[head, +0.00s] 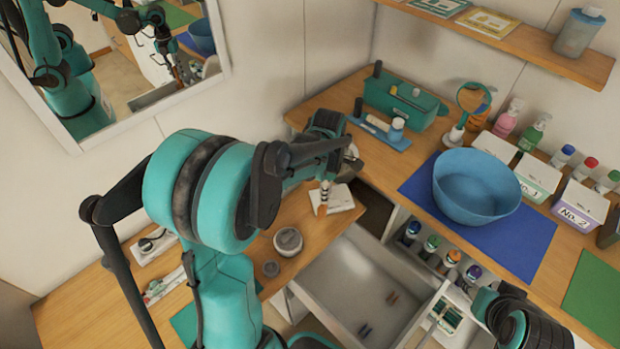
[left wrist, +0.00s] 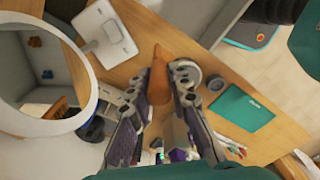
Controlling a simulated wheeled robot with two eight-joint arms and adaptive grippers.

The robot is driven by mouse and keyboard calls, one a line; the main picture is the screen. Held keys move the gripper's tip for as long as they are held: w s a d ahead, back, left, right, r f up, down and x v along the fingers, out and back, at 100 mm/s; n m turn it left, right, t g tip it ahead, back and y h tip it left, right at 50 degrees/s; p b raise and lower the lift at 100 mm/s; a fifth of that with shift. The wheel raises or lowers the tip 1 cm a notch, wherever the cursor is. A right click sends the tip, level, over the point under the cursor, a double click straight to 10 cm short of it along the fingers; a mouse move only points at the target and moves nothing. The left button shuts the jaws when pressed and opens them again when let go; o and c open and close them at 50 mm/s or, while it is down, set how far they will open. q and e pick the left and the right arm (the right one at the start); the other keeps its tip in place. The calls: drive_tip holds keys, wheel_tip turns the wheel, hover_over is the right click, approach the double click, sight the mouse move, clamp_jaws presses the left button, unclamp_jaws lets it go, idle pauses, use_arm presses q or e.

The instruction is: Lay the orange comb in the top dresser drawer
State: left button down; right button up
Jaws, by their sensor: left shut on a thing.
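The orange comb shows as an orange piece (left wrist: 161,75) between the fingers of my left gripper (left wrist: 160,95) in the left wrist view. The gripper is shut on it, and the fingers hide part of it. In the head view my left gripper (head: 324,188) points down over the wooden dresser top, with the comb's orange tip (head: 321,209) below it. The top dresser drawer (head: 345,268) is pulled open, right of and below the gripper, with a few small items on its floor. The comb is outside the drawer. My right gripper cannot be made out.
A grey round jar (head: 288,241) stands near the drawer's left edge. A white stand base (head: 343,198) is beside the gripper. Right of the drawer are a blue bowl (head: 474,188) on a blue mat (head: 524,240) and several bottles. Much of the drawer floor is clear.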

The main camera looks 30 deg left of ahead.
use_arm(q)
drive_tip(key=s+d+f+b, duration=0.2)
drive_tip(key=d+f+b, duration=0.1)
drive_tip(key=d, duration=0.6)
drive_tip(key=s+d+f+b, duration=0.3)
drive_tip(key=d+f, duration=0.1)
drive_tip(key=d, duration=0.5)
drive_tip(key=shift+s+f, duration=0.35)
drive_tip(key=shift+a, duration=0.1)
wheel_tip(320, 180, down, 19)
drive_tip(key=b, duration=1)
idle(1.6)
idle(0.7)
